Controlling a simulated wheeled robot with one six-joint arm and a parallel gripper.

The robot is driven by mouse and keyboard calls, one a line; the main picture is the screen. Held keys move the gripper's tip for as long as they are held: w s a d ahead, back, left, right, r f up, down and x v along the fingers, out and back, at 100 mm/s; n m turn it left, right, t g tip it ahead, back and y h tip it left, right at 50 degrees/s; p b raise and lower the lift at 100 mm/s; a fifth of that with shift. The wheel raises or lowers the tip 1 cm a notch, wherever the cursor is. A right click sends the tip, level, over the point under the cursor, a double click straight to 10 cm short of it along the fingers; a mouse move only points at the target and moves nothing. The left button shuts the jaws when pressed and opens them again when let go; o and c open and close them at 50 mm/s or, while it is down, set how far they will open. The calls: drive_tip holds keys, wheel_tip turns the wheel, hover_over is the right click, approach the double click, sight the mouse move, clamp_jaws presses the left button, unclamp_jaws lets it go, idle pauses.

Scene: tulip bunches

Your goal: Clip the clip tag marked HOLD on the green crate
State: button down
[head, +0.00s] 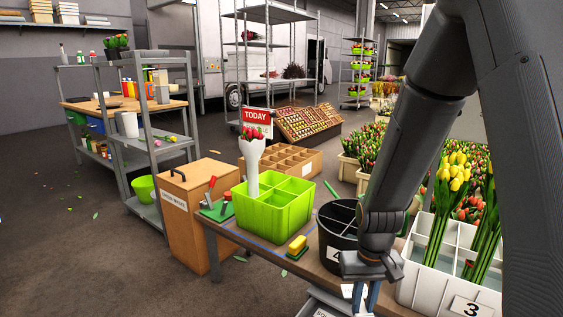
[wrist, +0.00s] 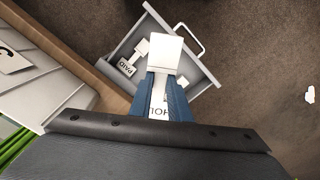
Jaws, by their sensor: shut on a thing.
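My gripper (head: 362,296) is at the bottom of the head view, beside the table's front edge. In the wrist view my gripper (wrist: 164,92) has its blue fingers shut on a white clip tag (wrist: 165,52). Letters reading "HOL" show between the fingers; the rest of the word is hidden. The tag is above an open grey drawer (wrist: 205,62). The green crate (head: 262,213) stands on the table, left of my gripper and apart from it. It has compartments, and a white-wrapped bunch of red tulips (head: 253,160) stands in its far left one.
Other white tags (wrist: 132,60) lie in the drawer; one seems marked PAID. A black divided bucket (head: 338,222) stands between the green crate and my arm. A yellow sponge (head: 297,244) lies before the crate. A white crate (head: 415,283) marked 3 is at right.

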sight(364, 312)
drive_tip(key=r+p, duration=0.3)
drive_tip(key=p, duration=0.3)
drive_tip(key=s+r+p, duration=0.1)
drive_tip(key=r+p, duration=0.2)
drive_tip(key=p, duration=0.2)
drive_tip(key=shift+s+r+p, duration=0.2)
drive_tip(key=shift+r+p, duration=0.05)
drive_tip(key=shift+p, duration=0.15)
drive_tip(key=r+p, duration=0.1)
drive_tip(key=p, duration=0.2)
drive_tip(key=s+r+p, duration=0.1)
drive_tip(key=r+p, duration=0.1)
drive_tip(key=p, duration=0.1)
drive_tip(key=shift+p, duration=0.4)
